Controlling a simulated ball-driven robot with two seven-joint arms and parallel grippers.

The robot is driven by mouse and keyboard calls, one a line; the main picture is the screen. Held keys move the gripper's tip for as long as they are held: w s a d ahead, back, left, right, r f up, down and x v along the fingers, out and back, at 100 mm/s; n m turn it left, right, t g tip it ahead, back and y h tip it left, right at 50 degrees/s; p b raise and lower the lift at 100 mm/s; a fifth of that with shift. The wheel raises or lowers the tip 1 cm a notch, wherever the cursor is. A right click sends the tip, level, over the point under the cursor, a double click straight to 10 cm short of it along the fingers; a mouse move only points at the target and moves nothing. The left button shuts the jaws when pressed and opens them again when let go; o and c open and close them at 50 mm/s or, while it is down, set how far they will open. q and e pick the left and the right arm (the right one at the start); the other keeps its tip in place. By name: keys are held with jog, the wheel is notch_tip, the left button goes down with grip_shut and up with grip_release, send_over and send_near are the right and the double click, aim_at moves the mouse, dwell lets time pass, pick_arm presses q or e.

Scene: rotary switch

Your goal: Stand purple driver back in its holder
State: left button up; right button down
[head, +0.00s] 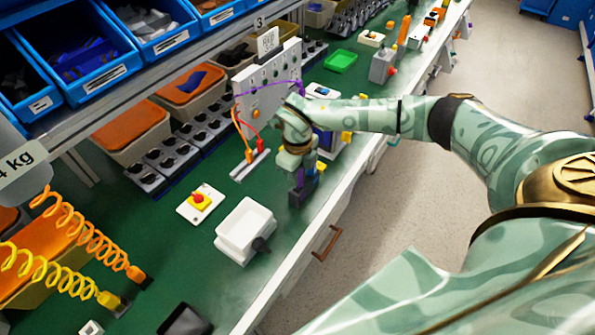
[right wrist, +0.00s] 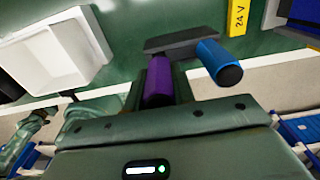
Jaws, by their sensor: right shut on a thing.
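The purple driver (right wrist: 158,80) shows in the right wrist view as a purple handle between the fingers of my right gripper (right wrist: 160,98), which is shut on it. The far end of the handle lies over the dark holder (right wrist: 180,40). Its shank is hidden, so I cannot tell whether it is in a hole. A blue driver (right wrist: 218,62) stands at the holder's right part, beside the purple one and apart from it. In the head view my right gripper (head: 299,178) is low over the bench near its front edge, hiding most of the holder. My left gripper is not in view.
A white tray (head: 244,231) lies left of my right gripper, with a red-and-yellow switch (head: 199,202) beyond it. A grey upright panel (head: 268,82) with purple, red and orange leads stands behind.

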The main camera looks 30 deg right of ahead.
jog(key=shift+f+b, duration=0.5)
jog(key=shift+f, duration=0.55)
jog(key=c, duration=1.1)
grip_release()
notch_tip(320, 180, up, 16)
jog(key=p, duration=0.3)
jog(key=shift+r, duration=0.15)
